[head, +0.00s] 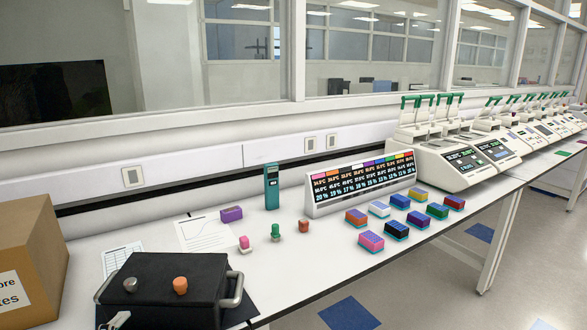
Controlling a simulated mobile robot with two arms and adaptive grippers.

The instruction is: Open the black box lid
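The black box (165,277) stands on the white bench at the lower left of the head view. Its lid looks shut, and the bottom of the box is cut off by the frame edge. A grey metal knob (130,285) and an orange knob-like piece (180,285) show on its top. A metal handle (236,291) sticks out at its right side, and another metal bar shows at its left. Neither of my grippers is in view.
A cardboard box (30,262) stands close left of the black box. Papers (207,232), a purple block (231,214) and small coloured pieces lie behind and right. Several coloured racks, a display panel (360,184) and thermal cyclers (462,163) stand further right. The bench's front middle is clear.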

